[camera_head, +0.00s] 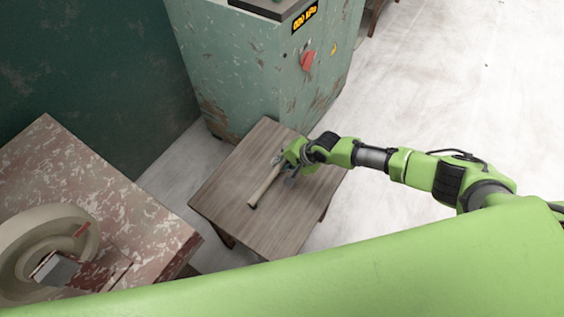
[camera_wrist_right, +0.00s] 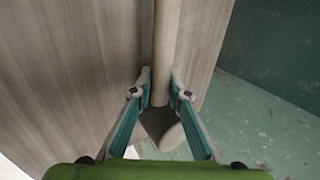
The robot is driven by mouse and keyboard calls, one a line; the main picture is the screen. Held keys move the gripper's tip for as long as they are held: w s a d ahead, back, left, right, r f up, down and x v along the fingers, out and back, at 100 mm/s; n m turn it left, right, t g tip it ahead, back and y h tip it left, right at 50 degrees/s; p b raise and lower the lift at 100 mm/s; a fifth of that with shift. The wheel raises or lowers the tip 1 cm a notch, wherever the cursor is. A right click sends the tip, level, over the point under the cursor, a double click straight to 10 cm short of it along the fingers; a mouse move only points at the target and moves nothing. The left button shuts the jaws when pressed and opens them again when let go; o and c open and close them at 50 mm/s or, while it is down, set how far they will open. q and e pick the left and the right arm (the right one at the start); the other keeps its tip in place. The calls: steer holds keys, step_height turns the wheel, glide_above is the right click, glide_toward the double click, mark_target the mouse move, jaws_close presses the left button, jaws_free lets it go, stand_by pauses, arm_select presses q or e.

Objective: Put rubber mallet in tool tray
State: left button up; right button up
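The rubber mallet lies along the small wooden table, with its pale handle (camera_head: 264,186) pointing toward the lower left in the head view. In the right wrist view its handle (camera_wrist_right: 167,45) runs up the middle and its dark grey head (camera_wrist_right: 160,126) sits between the fingers. My right gripper (camera_head: 286,169) is at the head end of the mallet. Its fingertips (camera_wrist_right: 161,82) close in on both sides of the handle just beyond the head and appear to touch it. I cannot tell whether the mallet is clear of the tabletop. I cannot make out a tool tray. My left gripper is out of view.
The small wooden table (camera_head: 228,190) is otherwise bare. A worn green cabinet (camera_head: 250,80) with a red knob (camera_head: 307,60) stands behind it. At left, a worn red-and-white table (camera_head: 130,212) carries a round basin (camera_head: 22,232) and a grey block (camera_head: 55,270). Pale floor is open at right.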

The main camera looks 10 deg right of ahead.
jaws_close()
steer(key=shift+r, duration=0.1)
steer(key=shift+r, duration=0.45)
step_height(320, 180, up, 2)
steer(key=shift+r, duration=0.25)
steer(key=s+r+p, duration=0.1)
steer(key=s+r, duration=0.3)
steer(key=s, duration=0.3)
steer(key=s+a+r+p, duration=0.1)
steer(key=s+r, duration=0.4)
steer(key=s, duration=0.2)
steer(key=shift+a+r+p, duration=0.15)
steer(key=shift+r+p, duration=0.1)
steer(key=shift+p, duration=0.05)
steer(key=shift+w, duration=0.1)
